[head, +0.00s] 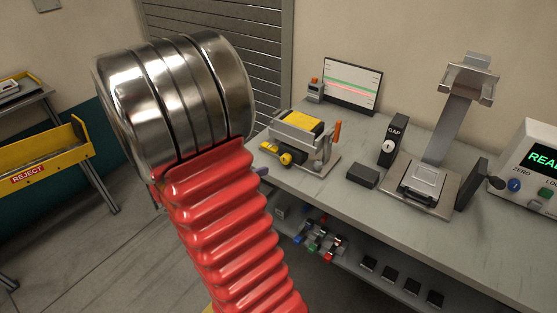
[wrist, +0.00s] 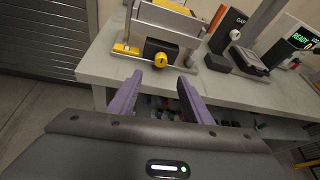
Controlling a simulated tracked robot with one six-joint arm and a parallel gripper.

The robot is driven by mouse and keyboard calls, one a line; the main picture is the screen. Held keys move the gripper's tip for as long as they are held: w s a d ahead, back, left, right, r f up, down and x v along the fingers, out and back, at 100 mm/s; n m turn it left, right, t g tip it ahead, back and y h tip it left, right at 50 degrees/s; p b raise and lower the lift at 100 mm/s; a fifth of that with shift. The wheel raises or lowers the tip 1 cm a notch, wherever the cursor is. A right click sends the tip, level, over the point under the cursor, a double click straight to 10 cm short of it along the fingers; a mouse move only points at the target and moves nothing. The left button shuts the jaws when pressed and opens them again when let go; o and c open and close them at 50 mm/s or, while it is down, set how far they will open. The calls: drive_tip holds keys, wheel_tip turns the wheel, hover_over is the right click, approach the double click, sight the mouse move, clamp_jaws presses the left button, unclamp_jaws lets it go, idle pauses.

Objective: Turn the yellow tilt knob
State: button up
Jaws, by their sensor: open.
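The yellow tilt knob (head: 286,158) is on the near side of a metal clamp fixture (head: 318,153) on the bench. It shows in the wrist view (wrist: 160,60) as a round yellow knob with a dark mark, in front of a dark block. The fixture holds a yellow block (head: 303,120) and has an orange lever (head: 337,131). My gripper (wrist: 154,84) is open, with two purple fingers pointing toward the bench. The knob lies beyond the fingertips, roughly between them, and is not touched. In the head view my red bellows arm hides most of the gripper.
The grey bench (head: 345,190) also bears a small black block (head: 362,175), a GAP gauge (head: 392,140), a metal stand (head: 440,175) and a READY display box (head: 535,160). Coloured parts (head: 320,238) lie on the shelf below. A yellow REJECT bin (head: 45,160) stands left.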

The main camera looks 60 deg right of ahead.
sight(283, 160)
idle(0.3)
drive_tip(key=x, duration=1.3)
drive_tip(key=shift+s+d+f, duration=0.1)
drive_tip(key=shift+d+f, duration=0.05)
drive_tip(key=shift+d, duration=0.2)
drive_tip(key=shift+c, duration=0.7)
drive_tip(key=c, duration=0.9)
